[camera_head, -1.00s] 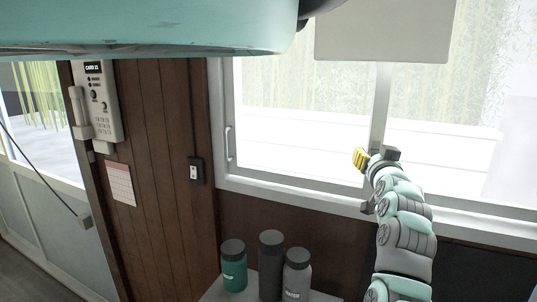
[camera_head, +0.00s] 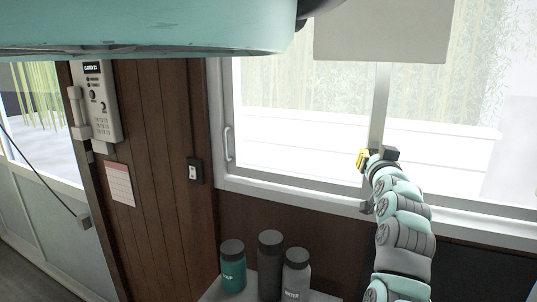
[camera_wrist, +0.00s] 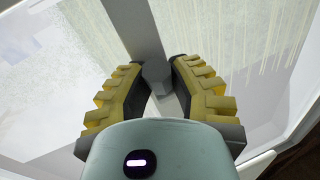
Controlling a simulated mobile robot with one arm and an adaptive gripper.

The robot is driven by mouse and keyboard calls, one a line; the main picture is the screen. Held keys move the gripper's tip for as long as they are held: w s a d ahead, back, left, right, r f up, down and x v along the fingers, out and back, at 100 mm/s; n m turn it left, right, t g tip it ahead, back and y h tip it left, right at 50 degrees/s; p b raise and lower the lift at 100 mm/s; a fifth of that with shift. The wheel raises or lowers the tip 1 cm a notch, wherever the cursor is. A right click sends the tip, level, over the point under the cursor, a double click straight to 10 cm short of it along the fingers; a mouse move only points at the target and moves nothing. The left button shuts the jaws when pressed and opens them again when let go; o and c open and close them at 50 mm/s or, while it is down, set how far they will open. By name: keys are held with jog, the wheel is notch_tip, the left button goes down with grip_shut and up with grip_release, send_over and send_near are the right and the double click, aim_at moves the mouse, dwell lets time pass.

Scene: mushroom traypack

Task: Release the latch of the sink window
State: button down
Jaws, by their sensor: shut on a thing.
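The sink window (camera_head: 300,183) has a pale frame with a grey upright (camera_head: 379,105) between its panes. My gripper (camera_head: 362,158) is at the lower part of this upright, its yellow-padded fingers seen from the side. In the wrist view, my gripper (camera_wrist: 157,65) has its two fingers on either side of a small grey latch piece (camera_wrist: 157,78) at the upright (camera_wrist: 140,30), and it is shut on this piece. I cannot tell from the pictures how far the latch is turned.
Several bottles, one of them teal (camera_head: 233,270), stand on a counter (camera_head: 215,291) below the window. A white handle (camera_head: 228,144) is on the window's left side. A wall phone (camera_head: 98,105) and a switch (camera_head: 194,171) are on the wooden wall to the left.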

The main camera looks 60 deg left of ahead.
aim_at(375, 149)
dwell(0.3)
jog(key=shift+s+d+r+g+h, duration=0.15)
jog(key=shift+r+g+h, duration=0.1)
jog(key=shift+g+h, duration=0.3)
jog(key=shift+s+d+r+m+g+h+b, duration=0.1)
jog(key=shift+m+g+h+b, duration=0.15)
jog(key=shift+g+h+b, duration=0.35)
jog(key=shift+s+d+r+m+g+h+b, duration=0.1)
jog(key=shift+m+g+h+b, duration=0.15)
jog(key=shift+g+h+b, duration=0.3)
jog(key=shift+s+r+m+g+h+b, duration=0.1)
jog(key=shift+r+m+g+h+b, duration=0.25)
jog(key=shift+g+h+b, duration=0.5)
jog(key=shift+s+d+r+g+h+p, duration=0.1)
jog(key=shift+r+g+h+p, duration=0.35)
jog(key=shift+g+p, duration=0.5)
jog(key=shift+r+m+g+h+p, duration=0.25)
jog(key=shift+g+h+p, duration=0.35)
jog(key=shift+p, duration=0.45)
jog(key=shift+g+p, duration=0.3)
jog(key=shift+p, duration=0.05)
jog(key=shift+f, duration=0.1)
